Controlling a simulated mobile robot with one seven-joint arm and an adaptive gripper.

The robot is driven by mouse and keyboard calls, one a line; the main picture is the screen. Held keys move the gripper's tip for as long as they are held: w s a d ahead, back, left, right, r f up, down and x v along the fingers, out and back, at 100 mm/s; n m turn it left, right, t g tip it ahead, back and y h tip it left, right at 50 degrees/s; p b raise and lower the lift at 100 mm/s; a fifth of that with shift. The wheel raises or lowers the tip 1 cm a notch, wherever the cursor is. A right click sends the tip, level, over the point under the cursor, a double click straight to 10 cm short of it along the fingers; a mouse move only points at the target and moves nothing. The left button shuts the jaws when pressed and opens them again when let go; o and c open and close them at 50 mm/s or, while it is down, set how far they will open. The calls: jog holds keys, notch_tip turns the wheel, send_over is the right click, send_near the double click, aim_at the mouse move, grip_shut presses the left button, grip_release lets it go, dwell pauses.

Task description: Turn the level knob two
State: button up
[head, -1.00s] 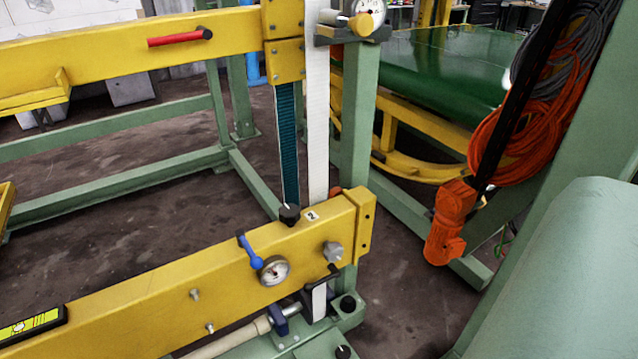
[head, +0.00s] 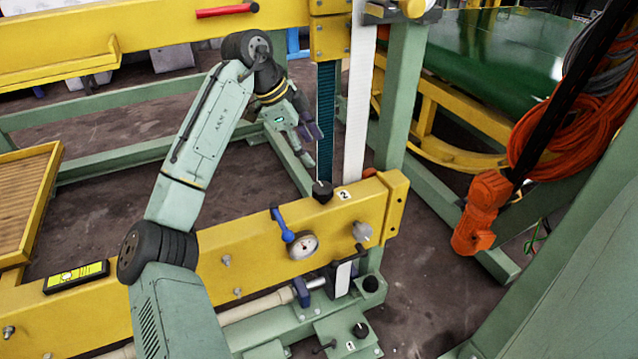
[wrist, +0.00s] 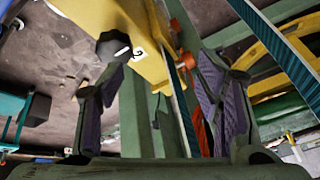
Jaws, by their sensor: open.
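Level knob two is a small black knob with a white mark (head: 322,192), standing on the yellow beam (head: 240,245) beside a white "2" label (head: 344,195). My gripper (head: 309,146) is open and empty, above and slightly left of the knob in the head view, apart from it. In the wrist view the knob (wrist: 113,46) shows beyond the tip of the left finger, with the label (wrist: 138,53) just right of it. The open fingers with purple pads (wrist: 160,80) stand wide apart. The knob is not between the pads.
A teal strap (head: 326,120) and a white strap (head: 359,110) hang close behind the knob. A gauge (head: 303,246) and blue lever (head: 283,225) sit on the beam's front. Another black knob (head: 360,330) is lower, by a "1" label. A green post (head: 402,90) stands right.

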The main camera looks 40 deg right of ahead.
aim_at(322, 186)
jog(key=s+a+r+m+g+y, duration=0.2)
jog(key=a+y, duration=0.1)
jog(key=shift+h, duration=0.3)
jog(key=x, duration=1)
jog(key=shift+d, duration=0.1)
jog(key=shift+c, duration=0.4)
jog(key=c, duration=1.1)
